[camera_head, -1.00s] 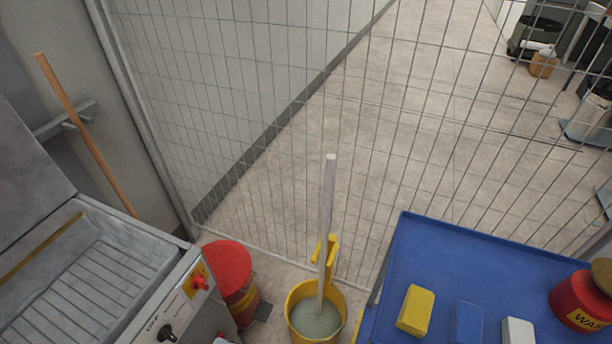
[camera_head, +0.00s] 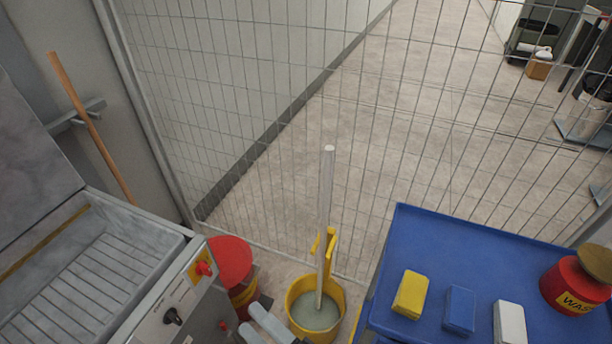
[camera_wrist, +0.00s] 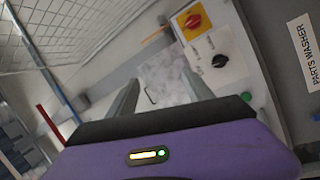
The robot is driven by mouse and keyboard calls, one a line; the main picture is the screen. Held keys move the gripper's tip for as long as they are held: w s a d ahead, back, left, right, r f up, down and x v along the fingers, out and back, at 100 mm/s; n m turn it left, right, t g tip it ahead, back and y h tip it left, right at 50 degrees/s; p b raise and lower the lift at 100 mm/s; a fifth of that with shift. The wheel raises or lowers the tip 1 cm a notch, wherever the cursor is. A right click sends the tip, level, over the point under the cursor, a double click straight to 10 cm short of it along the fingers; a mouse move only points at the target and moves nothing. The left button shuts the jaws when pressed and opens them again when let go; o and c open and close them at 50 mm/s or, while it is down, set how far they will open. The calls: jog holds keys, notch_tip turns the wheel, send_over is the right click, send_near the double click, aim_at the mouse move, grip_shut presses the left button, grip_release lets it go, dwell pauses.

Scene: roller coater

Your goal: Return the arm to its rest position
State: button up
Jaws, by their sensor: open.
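My gripper (camera_head: 258,318) shows at the bottom edge of the head view, its two grey fingers apart. It is between the parts washer's front and the yellow mop bucket (camera_head: 302,312). In the wrist view the open fingers (camera_wrist: 160,92) stand apart with nothing between them. Beyond them is the parts washer's control panel (camera_wrist: 228,45), with a red and yellow switch, a black knob and a green button. The rest of my arm is out of the head view.
The parts washer (camera_head: 172,250) stands open at left, with a red bin (camera_head: 232,262) beside it. A blue cart (camera_head: 430,240) at right carries yellow, blue and white blocks and a red waste can (camera_head: 572,292). A wire mesh fence (camera_head: 350,110) runs behind.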

jog(key=s+d+r+m+t+h, duration=0.25)
jog(key=s+d+m+h, duration=0.2)
jog(key=d+m, duration=0.4)
jog(key=s+d+r+m+t+h, duration=0.25)
jog(key=d+m+h, duration=0.35)
jog(key=d, duration=0.4)
jog(key=s+d+r+m+g+h, duration=0.1)
jog(key=s+d+m+h, duration=0.1)
jog(key=s+d+m, duration=0.2)
jog(key=s+d+r+m+g+h, duration=0.1)
jog(key=s+d+m, duration=0.4)
jog(key=s, duration=0.6)
jog(key=shift+s+d+r+g+h, duration=0.3)
jog(key=shift+d+g+h, duration=0.3)
jog(key=shift+d+h, duration=0.3)
